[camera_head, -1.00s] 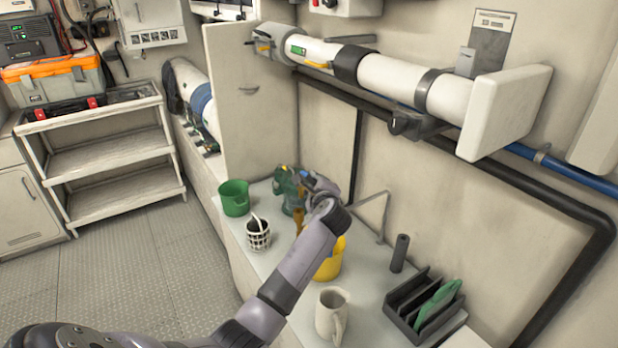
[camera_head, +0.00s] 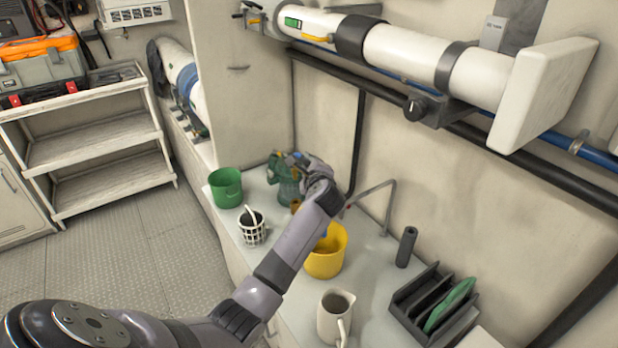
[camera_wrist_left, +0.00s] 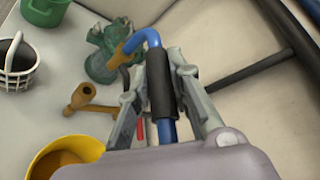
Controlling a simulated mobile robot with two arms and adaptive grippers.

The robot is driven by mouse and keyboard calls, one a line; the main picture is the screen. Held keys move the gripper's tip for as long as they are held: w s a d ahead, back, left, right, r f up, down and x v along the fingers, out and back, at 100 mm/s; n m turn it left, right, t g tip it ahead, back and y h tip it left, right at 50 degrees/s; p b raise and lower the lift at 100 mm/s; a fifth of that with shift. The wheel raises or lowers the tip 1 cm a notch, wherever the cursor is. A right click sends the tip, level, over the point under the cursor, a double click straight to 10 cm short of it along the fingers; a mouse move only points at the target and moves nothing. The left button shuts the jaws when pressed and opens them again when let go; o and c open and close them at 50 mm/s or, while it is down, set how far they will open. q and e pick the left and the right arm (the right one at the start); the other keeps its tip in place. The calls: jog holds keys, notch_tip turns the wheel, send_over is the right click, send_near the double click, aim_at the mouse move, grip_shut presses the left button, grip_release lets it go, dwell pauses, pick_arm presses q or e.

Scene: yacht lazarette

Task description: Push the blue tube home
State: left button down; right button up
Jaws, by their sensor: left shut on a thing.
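The blue tube (camera_wrist_left: 152,39) bends over in the left wrist view, with a black sleeve (camera_wrist_left: 162,85) on its straight part. My left gripper (camera_wrist_left: 157,78) has its fingers on either side of the sleeve and is shut on the tube. The tube's bent end meets a brass-coloured fitting (camera_wrist_left: 122,55) on a green pump-like body (camera_wrist_left: 106,45). How deep the end sits cannot be told. In the head view my left gripper (camera_head: 306,166) is beside the green body (camera_head: 284,178) and hides most of the tube. My right gripper is not in view.
A green bucket (camera_head: 227,188), a white basket (camera_head: 252,228), a yellow bucket (camera_head: 326,252), a pitcher (camera_head: 335,315) and a dark rack (camera_head: 425,300) stand on the counter. A brass piece (camera_wrist_left: 88,100) lies near the gripper. A large white cylinder (camera_head: 420,55) is mounted above on the wall.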

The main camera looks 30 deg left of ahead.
pick_arm(q)
notch_tip(320, 180, down, 9)
jog(key=b, duration=0.5)
dwell(0.8)
jog(key=shift+w+a+r, duration=0.1)
jog(key=shift+p, duration=0.7)
dwell(1.3)
jog(key=shift+f+b, duration=1.75)
jog(key=shift+f, duration=0.6)
jog(key=c, duration=1.4)
grip_release()
